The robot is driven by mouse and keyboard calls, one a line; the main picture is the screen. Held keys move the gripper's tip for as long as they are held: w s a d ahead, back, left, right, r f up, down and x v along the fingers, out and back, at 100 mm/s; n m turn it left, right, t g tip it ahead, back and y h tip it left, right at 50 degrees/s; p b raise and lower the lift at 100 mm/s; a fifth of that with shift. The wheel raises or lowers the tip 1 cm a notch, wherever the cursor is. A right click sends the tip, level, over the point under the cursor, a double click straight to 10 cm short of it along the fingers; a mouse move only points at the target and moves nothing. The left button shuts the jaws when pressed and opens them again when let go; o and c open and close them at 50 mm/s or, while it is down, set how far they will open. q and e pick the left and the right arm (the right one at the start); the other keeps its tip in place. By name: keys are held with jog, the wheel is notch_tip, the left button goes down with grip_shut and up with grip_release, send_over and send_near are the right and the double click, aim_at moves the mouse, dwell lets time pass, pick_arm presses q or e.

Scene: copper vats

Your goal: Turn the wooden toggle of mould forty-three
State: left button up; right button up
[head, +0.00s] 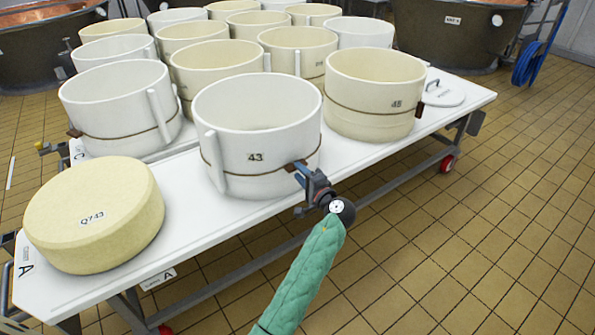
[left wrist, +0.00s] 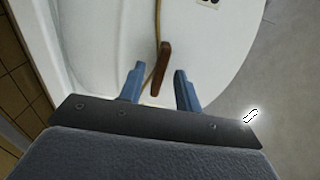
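Mould 43 (head: 258,130) is a white round hoop with a dark cord around it, standing at the table's front edge. Its wooden toggle (head: 293,167) sits on the cord at the lower right of the wall, partly hidden by my gripper. In the left wrist view the toggle (left wrist: 161,68) is a brown peg lying between the fingers. My left gripper (left wrist: 157,85) has two blue fingers apart, one on each side of the toggle, with a gap to each. In the head view the left gripper (head: 302,172) is at the mould's wall. My right gripper is not in view.
A white table (head: 190,215) on wheels carries several other moulds, including mould 45 (head: 374,92) to the right. A yellow cheese wheel (head: 95,214) marked Q743 lies at the front left. A round white lid (head: 443,96) lies at the right. The tiled floor at the right is clear.

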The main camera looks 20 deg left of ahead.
pick_arm(q)
jog(key=v, duration=0.5)
jog(key=shift+s+d, duration=0.1)
jog(key=shift+d, duration=0.05)
